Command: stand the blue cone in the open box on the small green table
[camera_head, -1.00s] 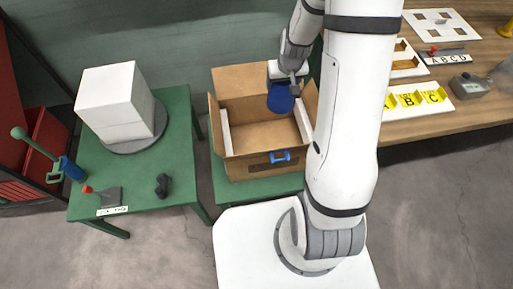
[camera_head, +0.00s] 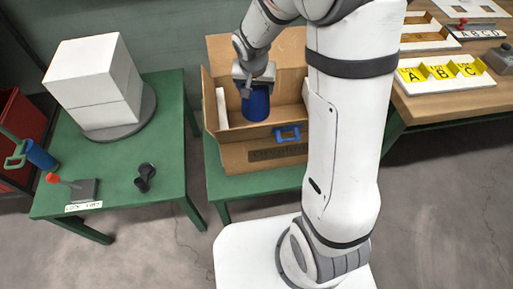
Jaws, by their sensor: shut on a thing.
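The blue cone (camera_head: 256,104) hangs below my gripper (camera_head: 254,84) in the head view, its narrow end hidden at the jaws. My gripper is shut on it. The open box (camera_head: 225,160) is brown cardboard with its flaps up and stands on the small green table (camera_head: 222,187). My arm hides the right side of the box.
A blue handle-like part (camera_head: 288,132) sits on the box's front wall. A pale strip (camera_head: 222,108) stands inside at left. Left, another green table (camera_head: 120,172) bears white stacked blocks (camera_head: 95,80), a red-knobbed lever (camera_head: 75,186) and a dark object (camera_head: 145,177). A wooden bench (camera_head: 440,112) is at right.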

